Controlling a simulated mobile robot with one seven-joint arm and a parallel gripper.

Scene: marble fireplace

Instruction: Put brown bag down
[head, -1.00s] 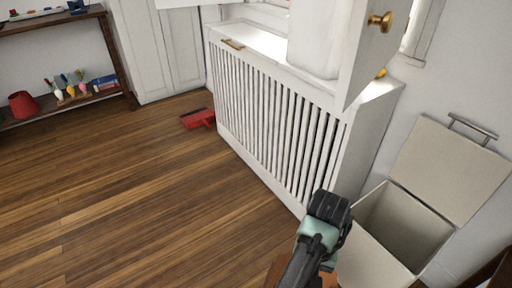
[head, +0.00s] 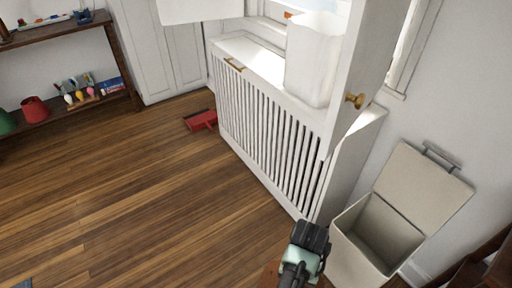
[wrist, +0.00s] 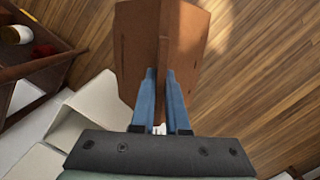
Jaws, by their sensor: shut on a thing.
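The brown bag (wrist: 135,45) fills the upper middle of the wrist view, and its far end is cut off by the frame edge. My gripper (wrist: 161,78) is shut on it, with the two blue fingers on either side of a brown panel. Wooden floor shows beyond the bag. In the head view my gripper (head: 300,250) is at the bottom, left of the open bin, and only a small brown part of the bag (head: 270,274) shows beside it. The rest is hidden by my arm.
An open beige bin (head: 385,232) stands right of my gripper. A white radiator cover (head: 262,130) with a white container (head: 313,60) on top stands behind. A red dustpan (head: 201,119) lies near shelves (head: 118,60). The wooden floor (head: 120,200) at left is broadly clear.

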